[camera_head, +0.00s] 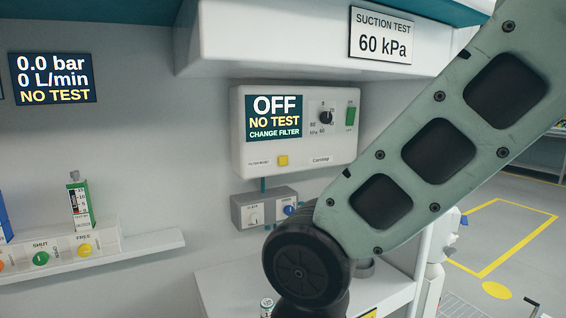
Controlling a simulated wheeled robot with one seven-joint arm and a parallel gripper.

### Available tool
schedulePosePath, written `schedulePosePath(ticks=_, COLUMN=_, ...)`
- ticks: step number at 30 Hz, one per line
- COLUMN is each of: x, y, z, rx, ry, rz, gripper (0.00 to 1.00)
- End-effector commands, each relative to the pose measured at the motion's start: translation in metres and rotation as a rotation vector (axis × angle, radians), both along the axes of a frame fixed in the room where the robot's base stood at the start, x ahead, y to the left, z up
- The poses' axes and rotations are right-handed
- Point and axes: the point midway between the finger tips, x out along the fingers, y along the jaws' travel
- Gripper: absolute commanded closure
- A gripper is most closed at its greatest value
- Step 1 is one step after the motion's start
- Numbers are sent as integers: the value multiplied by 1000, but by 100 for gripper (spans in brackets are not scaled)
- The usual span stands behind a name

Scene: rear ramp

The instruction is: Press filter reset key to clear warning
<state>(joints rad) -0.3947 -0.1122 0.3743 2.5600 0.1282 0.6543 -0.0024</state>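The white suction unit (296,145) is mounted on the wall. Its screen (273,118) reads "OFF", "NO TEST" and "CHANGE FILTER". A small yellow key (283,160) sits low on its front, just right of small lettering that appears to read "FILTER RESET". A black dial (326,117) and a green switch (350,116) are on the right of the panel. My arm crosses the right side of the view and bends at a black joint below the unit. My gripper is out of view, and nothing covers the yellow key.
A grey box (264,209) with small knobs hangs under the unit, partly behind my arm. A shelf (150,246) with flowmeter-like items is at the left. A white overhang (290,45) juts out above the unit. Open floor (530,240) shows at the right.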

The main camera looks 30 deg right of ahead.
Motion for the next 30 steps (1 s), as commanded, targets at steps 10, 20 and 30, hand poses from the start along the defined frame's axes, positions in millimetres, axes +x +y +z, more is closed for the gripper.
schedulePosePath(ticks=10, x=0, y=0, z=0, rx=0, ry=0, rz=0, gripper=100)
schedulePosePath(ticks=20, x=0, y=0, z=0, rx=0, ry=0, rz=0, gripper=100)
schedulePosePath(ticks=30, x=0, y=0, z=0, rx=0, ry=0, rz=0, gripper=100)
